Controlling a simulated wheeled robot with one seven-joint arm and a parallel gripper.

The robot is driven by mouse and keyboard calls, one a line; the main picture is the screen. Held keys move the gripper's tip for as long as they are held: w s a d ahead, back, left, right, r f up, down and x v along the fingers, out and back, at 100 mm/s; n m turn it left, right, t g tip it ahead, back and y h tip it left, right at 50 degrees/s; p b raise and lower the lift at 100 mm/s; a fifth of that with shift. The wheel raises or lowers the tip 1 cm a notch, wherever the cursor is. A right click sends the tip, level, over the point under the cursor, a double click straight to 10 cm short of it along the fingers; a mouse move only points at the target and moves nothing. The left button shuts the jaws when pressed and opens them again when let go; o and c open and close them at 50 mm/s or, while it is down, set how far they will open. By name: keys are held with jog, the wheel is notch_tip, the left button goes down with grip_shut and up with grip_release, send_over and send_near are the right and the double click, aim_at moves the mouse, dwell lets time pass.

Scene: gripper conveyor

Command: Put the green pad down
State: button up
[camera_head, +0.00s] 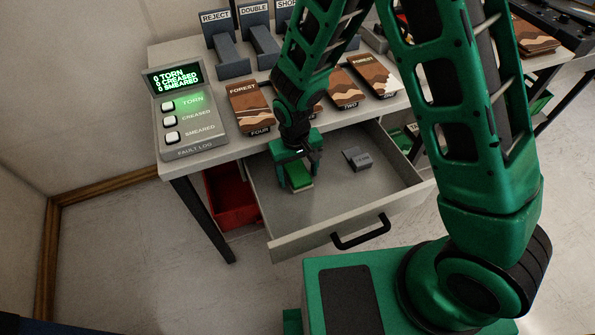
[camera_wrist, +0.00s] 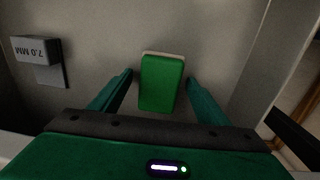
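The green pad (camera_head: 299,176) is a small green block with a pale layer along one edge. It rests on the floor of the open drawer (camera_head: 330,205), near its left side. In the wrist view the pad (camera_wrist: 162,83) sits between the two fingers of my gripper (camera_wrist: 160,78), with a narrow gap on each side. My gripper (camera_head: 296,170) points down into the drawer over the pad. It is open and its fingers look clear of the pad.
A grey block marked 7.0 MM (camera_wrist: 37,50) lies in the drawer to the pad's right in the head view (camera_head: 357,158). The drawer walls are close on the left. A fault log panel (camera_head: 188,120), boxed items (camera_head: 252,107) and labelled stands (camera_head: 228,55) are on the table. A red bin (camera_head: 232,197) is below.

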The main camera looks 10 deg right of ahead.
aim_at(296, 174)
jog(key=shift+r, duration=0.1)
notch_tip(296, 174, up, 12)
jog(key=shift+a, duration=0.25)
dwell(0.5)
jog(key=s+d+r+m, duration=0.25)
jog(key=d+r, duration=0.35)
jog(key=d, duration=0.6)
jog(key=s+d+r+m, duration=0.25)
jog(key=d+r, duration=0.25)
jog(key=d, duration=0.8)
jog(key=s+d+r+m, duration=0.2)
jog(key=s+d, duration=0.3)
jog(key=s, duration=0.2)
jog(key=s+d+r+m, duration=0.2)
jog(key=s+d, duration=0.3)
jog(key=s, duration=0.3)
jog(key=shift+s+d+r+m+y, duration=0.25)
jog(key=shift+d+r+m+y, duration=0.05)
jog(key=shift+d+y, duration=0.1)
